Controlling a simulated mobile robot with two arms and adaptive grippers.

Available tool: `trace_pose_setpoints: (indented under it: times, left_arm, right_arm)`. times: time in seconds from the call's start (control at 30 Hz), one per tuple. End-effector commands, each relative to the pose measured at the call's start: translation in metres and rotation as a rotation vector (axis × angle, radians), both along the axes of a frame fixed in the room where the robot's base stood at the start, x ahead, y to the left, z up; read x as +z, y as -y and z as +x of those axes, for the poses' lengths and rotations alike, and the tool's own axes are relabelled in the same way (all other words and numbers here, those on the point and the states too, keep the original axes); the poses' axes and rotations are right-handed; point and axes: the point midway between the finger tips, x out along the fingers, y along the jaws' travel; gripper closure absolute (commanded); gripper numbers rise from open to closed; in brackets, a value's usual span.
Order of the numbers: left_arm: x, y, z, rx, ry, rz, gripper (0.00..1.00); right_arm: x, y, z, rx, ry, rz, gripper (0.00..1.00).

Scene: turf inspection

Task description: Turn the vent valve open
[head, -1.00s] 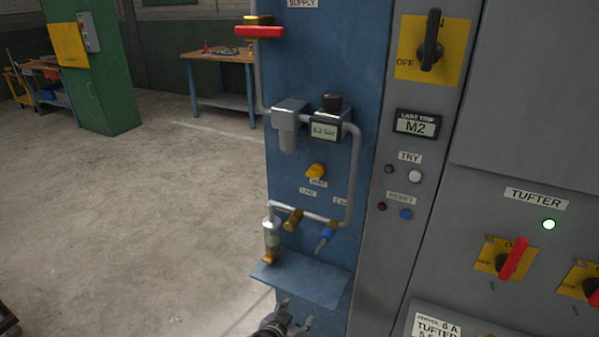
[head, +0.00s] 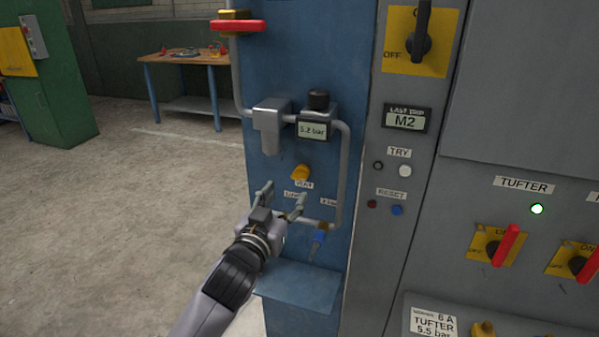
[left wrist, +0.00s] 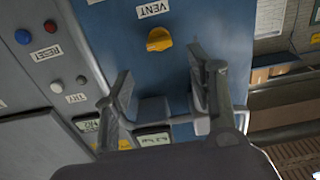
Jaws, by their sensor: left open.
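The vent valve is a small yellow knob (head: 300,172) on the blue panel, just above its VENT label (head: 304,184). It also shows in the left wrist view (left wrist: 159,40), where the picture is upside down. My left gripper (head: 283,193) is open and empty, in front of the panel, just below and left of the knob in the head view. In the left wrist view its two fingers (left wrist: 160,72) are apart, and the knob shows beyond them, not between them. The gripper hides part of the lower pipe and its fittings. My right gripper is not in view.
A blue shelf (head: 297,287) juts from the panel below the gripper. Grey pipe (head: 342,175), a regulator with a gauge (head: 313,130) and a red-handled valve (head: 237,26) surround the knob. The grey cabinet with switches (head: 425,240) stands to the right. Open floor (head: 110,230) lies left.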

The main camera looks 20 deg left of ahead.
Motion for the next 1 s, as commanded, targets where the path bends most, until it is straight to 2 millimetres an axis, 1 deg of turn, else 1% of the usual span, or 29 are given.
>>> trace_pose_setpoints:
  times: [0.03,0.2,0.4,0.5,0.7,0.93,0.97,1.0]
  left_arm:
    - [0.002,0.000,0.012,0.001,0.001,0.000,0.48]
    - [0.002,0.001,0.050,0.001,0.000,0.001,0.48]
    - [0.001,0.003,0.084,0.000,0.000,0.002,0.48]
    - [0.000,0.003,0.095,0.001,-0.001,0.000,0.48]
    - [0.000,0.004,0.105,0.000,0.000,0.000,0.48]
    - [-0.001,0.004,0.105,0.000,-0.001,0.000,0.48]
    - [-0.001,0.004,0.105,0.000,-0.001,0.000,0.49]
    - [-0.001,0.004,0.105,0.000,-0.001,0.000,0.52]
  right_arm:
    - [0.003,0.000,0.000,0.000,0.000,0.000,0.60]
    - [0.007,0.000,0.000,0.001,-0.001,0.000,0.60]
    - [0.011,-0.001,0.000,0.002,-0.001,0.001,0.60]
    - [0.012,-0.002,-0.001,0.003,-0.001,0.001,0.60]
    - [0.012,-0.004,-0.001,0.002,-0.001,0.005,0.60]
    - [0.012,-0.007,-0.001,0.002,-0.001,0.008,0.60]
    - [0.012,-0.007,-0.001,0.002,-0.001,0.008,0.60]
    - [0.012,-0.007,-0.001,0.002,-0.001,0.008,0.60]
